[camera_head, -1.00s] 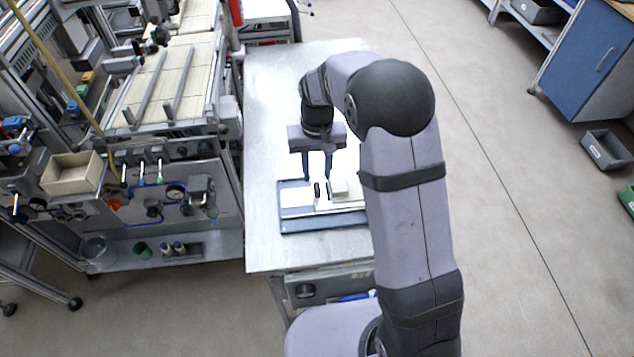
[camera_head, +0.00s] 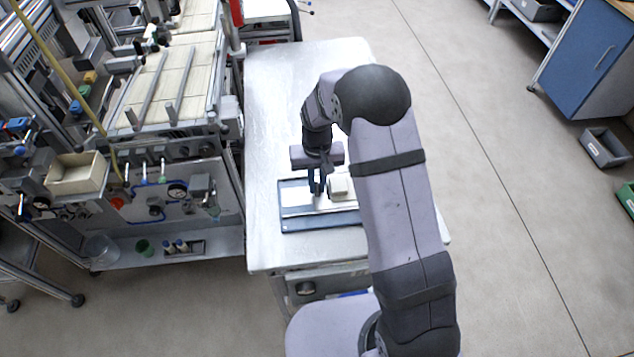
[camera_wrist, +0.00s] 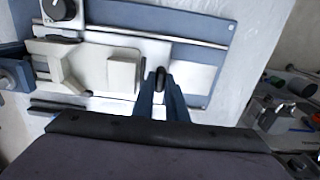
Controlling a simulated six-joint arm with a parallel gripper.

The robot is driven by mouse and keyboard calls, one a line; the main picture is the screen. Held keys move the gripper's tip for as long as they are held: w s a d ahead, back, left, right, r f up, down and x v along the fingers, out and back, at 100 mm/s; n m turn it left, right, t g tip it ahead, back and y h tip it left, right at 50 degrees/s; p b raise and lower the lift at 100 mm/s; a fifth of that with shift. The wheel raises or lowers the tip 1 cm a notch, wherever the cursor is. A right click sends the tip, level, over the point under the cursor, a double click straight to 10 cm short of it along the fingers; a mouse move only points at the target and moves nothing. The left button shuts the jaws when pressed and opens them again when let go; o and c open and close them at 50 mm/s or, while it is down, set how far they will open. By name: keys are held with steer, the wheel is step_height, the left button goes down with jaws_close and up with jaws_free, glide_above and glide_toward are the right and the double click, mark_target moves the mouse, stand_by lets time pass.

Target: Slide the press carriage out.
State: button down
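The press has a blue base plate (camera_wrist: 215,32) that lies flat on the bench; it also shows in the head view (camera_head: 290,225). On it is a white carriage (camera_wrist: 95,68) between metal rails. The carriage carries a cream block (camera_wrist: 123,73), and an angled cream piece (camera_wrist: 65,70) stands to its left. A small dark upright handle (camera_wrist: 160,76) is at the carriage's right end. My gripper (camera_head: 317,190) points down at this end, and its blue fingers (camera_wrist: 161,92) are shut on the handle. My arm hides the press's right part in the head view.
The metal bench (camera_head: 275,100) is clear behind the press and to its left. A machine frame with a wooden-coloured bin (camera_head: 75,173) and valves stands left of the bench. A black knob (camera_wrist: 58,10) sits at the press's upper left in the wrist view.

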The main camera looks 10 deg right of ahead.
steer(key=shift+a+b, duration=0.3)
steer(key=shift+a, duration=3.4)
steer(key=c, duration=1.8)
jaws_free()
steer(key=shift+a, duration=0.15)
steer(key=shift+o, duration=0.2)
step_height(320, 180, up, 8)
steer(key=b, duration=0.2)
steer(key=shift+f, duration=0.25)
steer(key=s+d, duration=0.7)
steer(key=s, duration=0.4)
steer(key=s+d+r, duration=0.1)
steer(key=s+d, duration=0.6)
steer(key=s, duration=0.4)
steer(key=shift+s+d+r, duration=0.15)
steer(key=shift+s+d, duration=0.05)
steer(key=shift+s, duration=0.05)
